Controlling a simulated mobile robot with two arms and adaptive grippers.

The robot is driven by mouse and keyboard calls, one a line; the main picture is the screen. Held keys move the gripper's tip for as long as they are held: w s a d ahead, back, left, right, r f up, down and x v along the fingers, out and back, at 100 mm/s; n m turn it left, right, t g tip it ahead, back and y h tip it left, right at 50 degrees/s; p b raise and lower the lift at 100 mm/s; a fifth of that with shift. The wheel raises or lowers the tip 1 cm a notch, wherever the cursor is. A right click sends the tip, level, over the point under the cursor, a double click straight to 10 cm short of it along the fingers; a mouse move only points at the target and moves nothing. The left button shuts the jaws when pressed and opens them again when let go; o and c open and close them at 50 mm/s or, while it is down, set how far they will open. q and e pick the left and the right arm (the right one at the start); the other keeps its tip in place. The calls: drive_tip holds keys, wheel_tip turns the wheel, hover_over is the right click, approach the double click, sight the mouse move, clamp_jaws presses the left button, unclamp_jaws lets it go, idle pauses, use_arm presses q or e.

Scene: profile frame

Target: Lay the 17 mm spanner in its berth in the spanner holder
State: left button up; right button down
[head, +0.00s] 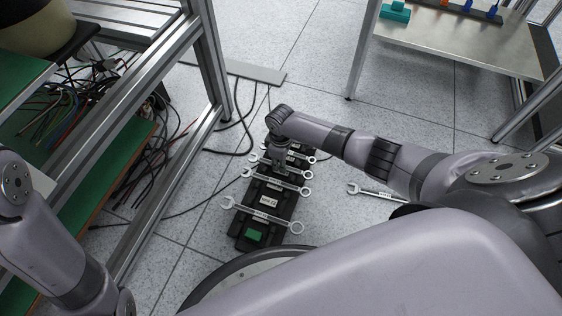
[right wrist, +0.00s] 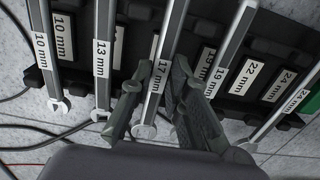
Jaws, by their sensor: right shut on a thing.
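The black spanner holder (head: 249,226) lies on the floor in the head view, several spanners across it. My right gripper (head: 279,166) is over its far half, pointing down. In the right wrist view, my right gripper (right wrist: 157,82) is shut on the 17 mm spanner (right wrist: 164,42), one finger on each side of its shank. The spanner lies between the 13 mm spanner (right wrist: 102,50) and the 19 mm spanner (right wrist: 230,45), roughly in line with them. I cannot tell whether it touches the bottom of its berth. My left gripper is out of view.
The 10 mm spanner (right wrist: 45,50) and 24 mm spanner (right wrist: 285,108) lie in the holder; the 22 mm label (right wrist: 246,77) is bare. Another spanner (head: 372,192) lies on the floor to the right. A metal frame (head: 170,75) and cables (head: 240,130) are on the left.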

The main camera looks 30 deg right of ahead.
drive_tip(key=c, duration=1.4)
unclamp_jaws()
drive_tip(key=shift+c, duration=0.2)
drive_tip(key=shift+r, duration=0.15)
wheel_tip(320, 180, up, 12)
